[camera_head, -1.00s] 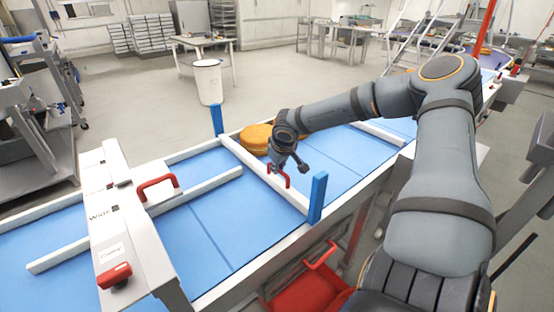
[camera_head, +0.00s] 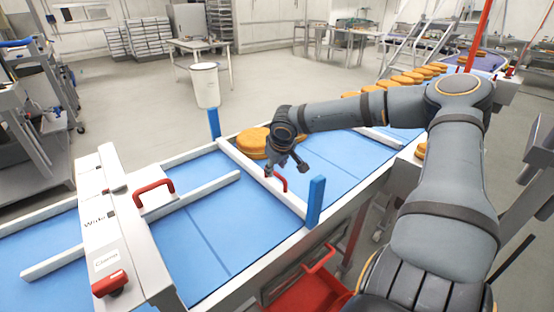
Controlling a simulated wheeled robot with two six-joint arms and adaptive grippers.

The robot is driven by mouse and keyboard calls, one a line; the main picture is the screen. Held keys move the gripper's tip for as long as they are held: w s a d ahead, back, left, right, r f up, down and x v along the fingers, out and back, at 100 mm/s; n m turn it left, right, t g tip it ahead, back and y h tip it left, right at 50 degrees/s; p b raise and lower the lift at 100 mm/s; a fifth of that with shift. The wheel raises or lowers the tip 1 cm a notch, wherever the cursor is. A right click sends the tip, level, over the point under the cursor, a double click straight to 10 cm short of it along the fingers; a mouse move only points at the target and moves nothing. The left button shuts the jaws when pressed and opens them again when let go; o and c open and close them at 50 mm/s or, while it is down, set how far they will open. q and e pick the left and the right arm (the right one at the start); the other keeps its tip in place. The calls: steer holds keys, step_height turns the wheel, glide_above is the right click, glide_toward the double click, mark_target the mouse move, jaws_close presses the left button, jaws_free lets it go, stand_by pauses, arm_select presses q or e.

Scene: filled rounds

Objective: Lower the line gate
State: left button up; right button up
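The line gate (camera_head: 240,165) is a white bar across the blue conveyor belt, between a far blue post (camera_head: 214,124) and a near blue post (camera_head: 315,201). It sits low between them; whether it touches the belt is unclear. A red handle (camera_head: 280,183) stands on the bar. My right gripper (camera_head: 286,170) is just above and beside this handle, its fingers apart and pointing down. It appears empty, and I cannot tell if it touches the handle. Filled orange-brown rounds (camera_head: 252,143) lie on the belt behind the bar, partly hidden by the gripper. My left gripper is out of view.
A white station labelled Wide (camera_head: 112,220) with red handles spans the belt at left, with white guide rails (camera_head: 130,225). More rounds (camera_head: 400,80) line up at upper right, partly behind my arm. A red bin (camera_head: 305,292) sits below the near edge.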

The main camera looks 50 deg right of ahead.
steer(key=shift+v, duration=2.25)
steer(key=shift+s, duration=0.1)
steer(key=shift+f, duration=0.15)
